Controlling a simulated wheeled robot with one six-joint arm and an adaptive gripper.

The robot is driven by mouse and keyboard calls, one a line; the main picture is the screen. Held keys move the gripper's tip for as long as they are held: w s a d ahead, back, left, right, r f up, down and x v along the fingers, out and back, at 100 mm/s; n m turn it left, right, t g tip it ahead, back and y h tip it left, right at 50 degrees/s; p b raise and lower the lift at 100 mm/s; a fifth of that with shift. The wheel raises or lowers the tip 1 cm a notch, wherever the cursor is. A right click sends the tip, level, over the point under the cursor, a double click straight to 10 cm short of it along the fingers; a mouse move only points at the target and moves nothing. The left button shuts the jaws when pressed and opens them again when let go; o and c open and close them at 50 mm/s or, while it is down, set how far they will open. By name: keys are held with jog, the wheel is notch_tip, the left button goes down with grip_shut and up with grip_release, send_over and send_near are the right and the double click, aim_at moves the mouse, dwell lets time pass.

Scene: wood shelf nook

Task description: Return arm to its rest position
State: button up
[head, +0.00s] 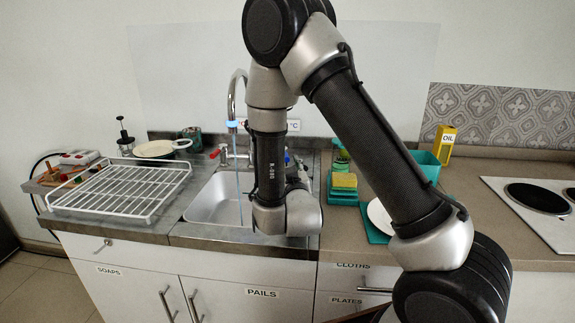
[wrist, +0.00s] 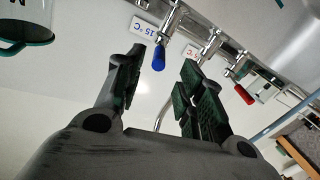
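My arm reaches forward over the front edge of the counter at the sink (head: 212,205) in the head view. Its wrist link stands in front of the sink's right part and hides my gripper there. In the wrist view my gripper (wrist: 163,66) is open, its two dark fingers apart with nothing held between them. A tap's blue handle (wrist: 158,54) shows between and beyond the fingertips; I cannot tell whether they touch. A red handle (wrist: 244,94) is off to the right.
The faucet (head: 232,100) rises behind the sink, with a thin blue stream below it. A white wire rack (head: 120,189) stands left. A green sponge holder (head: 343,197), a white plate (head: 380,217) and a yellow oil box (head: 444,145) are right, near the hob (head: 530,212).

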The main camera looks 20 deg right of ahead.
jog(key=s+d+r+g+y, duration=0.45)
jog(key=r+g, duration=0.25)
jog(key=r, duration=0.2)
jog(key=s+d+r+g, duration=0.1)
jog(key=s+d, duration=0.1)
jog(key=s, duration=0.4)
jog(key=s+d+r+g, duration=0.2)
jog(key=s, duration=0.4)
jog(key=shift+s+d+r, duration=0.15)
jog(key=shift+r, duration=0.15)
jog(key=s+d+g, duration=0.1)
jog(key=s+d, duration=0.1)
jog(key=s, duration=0.3)
jog(key=s+d+r+g+h, duration=0.1)
jog(key=s+d, duration=0.1)
jog(key=s, duration=0.3)
jog(key=s+d+g+h, duration=0.1)
jog(key=s, duration=0.4)
jog(key=shift+s+d+r+m, duration=0.1)
jog(key=shift+d+r+m, duration=0.2)
jog(key=shift+d, duration=0.1)
jog(key=c, duration=0.5)
jog(key=shift+s+g, duration=0.1)
jog(key=shift+g, duration=0.2)
jog(key=c, duration=0.3)
jog(key=shift+f, duration=0.15)
grip_shut()
